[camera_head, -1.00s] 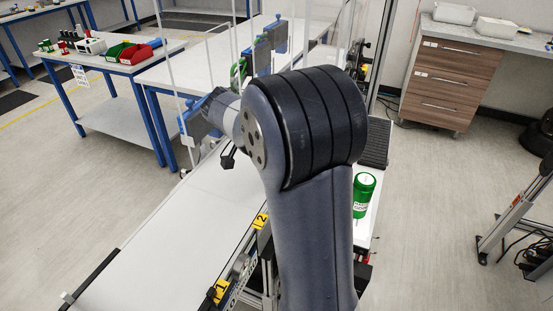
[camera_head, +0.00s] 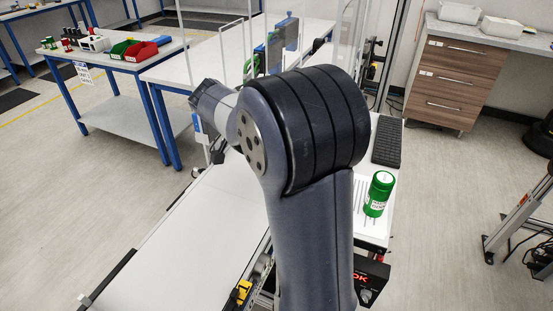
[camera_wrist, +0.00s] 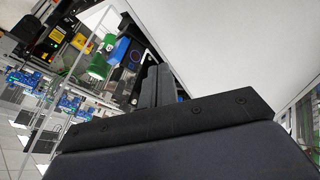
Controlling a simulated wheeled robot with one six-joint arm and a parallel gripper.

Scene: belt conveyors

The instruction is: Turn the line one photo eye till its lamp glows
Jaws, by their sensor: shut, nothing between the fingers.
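In the wrist view the fingers of my gripper (camera_wrist: 157,85) are together, with nothing between them. In the head view my own arm covers the middle, and the fingers cannot be made out. I cannot pick out the line one photo eye or a glowing lamp with certainty. A blue part (camera_wrist: 121,50) shows just left of my fingers in the wrist view; I cannot tell what it is. A white conveyor belt (camera_head: 165,245) runs along the lower left of the head view.
A green canister (camera_head: 379,194) stands on a white surface right of my arm, near a dark keyboard (camera_head: 387,141). A black box with red letters (camera_head: 370,281) is below it. A blue-legged bench (camera_head: 125,68) with bins stands back left. Floor at right is partly clear.

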